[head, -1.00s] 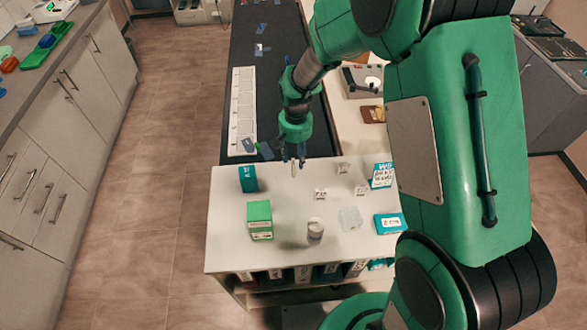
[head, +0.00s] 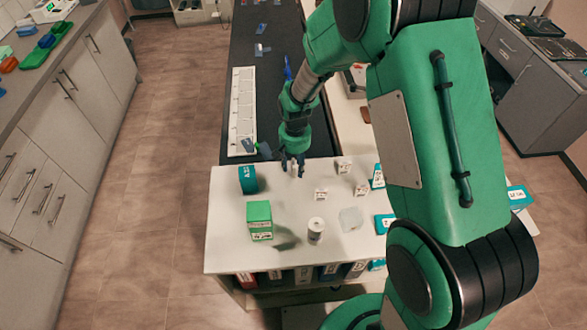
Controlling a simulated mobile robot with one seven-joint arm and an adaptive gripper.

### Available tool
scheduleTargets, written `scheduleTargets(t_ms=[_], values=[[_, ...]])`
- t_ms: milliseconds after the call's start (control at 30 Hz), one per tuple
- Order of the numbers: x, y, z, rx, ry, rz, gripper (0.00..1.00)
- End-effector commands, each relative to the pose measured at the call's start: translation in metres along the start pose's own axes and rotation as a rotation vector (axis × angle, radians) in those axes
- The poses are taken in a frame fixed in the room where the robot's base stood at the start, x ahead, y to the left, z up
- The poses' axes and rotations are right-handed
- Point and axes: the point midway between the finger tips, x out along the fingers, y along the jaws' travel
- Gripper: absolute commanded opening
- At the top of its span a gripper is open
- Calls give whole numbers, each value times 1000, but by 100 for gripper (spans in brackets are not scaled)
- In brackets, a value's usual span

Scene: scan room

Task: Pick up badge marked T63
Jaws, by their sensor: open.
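Several small white labelled pieces stand on the white tabletop. One (head: 321,194) is in the middle, one (head: 343,165) at the back right, and one (head: 361,187) further right. Their markings are too small to read, so I cannot tell which is the badge marked T63. My gripper (head: 293,166) is open, pointing down over the table's back edge. A small pale piece shows at its fingertips; I cannot tell whether they touch it. The pieces in the middle and right are clear of the fingers.
On the white table (head: 228,220) stand a teal box (head: 248,179), a green box (head: 259,220), a white cylinder (head: 315,231) and a clear block (head: 350,219). Teal boxes sit at the right, partly behind my arm. A dark counter with a white tray (head: 242,110) lies behind. The front left tabletop is clear.

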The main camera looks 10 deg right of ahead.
Motion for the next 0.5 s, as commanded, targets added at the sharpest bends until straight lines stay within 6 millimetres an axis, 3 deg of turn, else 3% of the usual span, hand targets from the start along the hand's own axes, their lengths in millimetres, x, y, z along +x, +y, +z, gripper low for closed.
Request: scheduleTargets(t_ms=[133, 500], values=[[10, 0, 0, 0, 1, 0, 41], [11, 0, 0, 0, 1, 0, 41]])
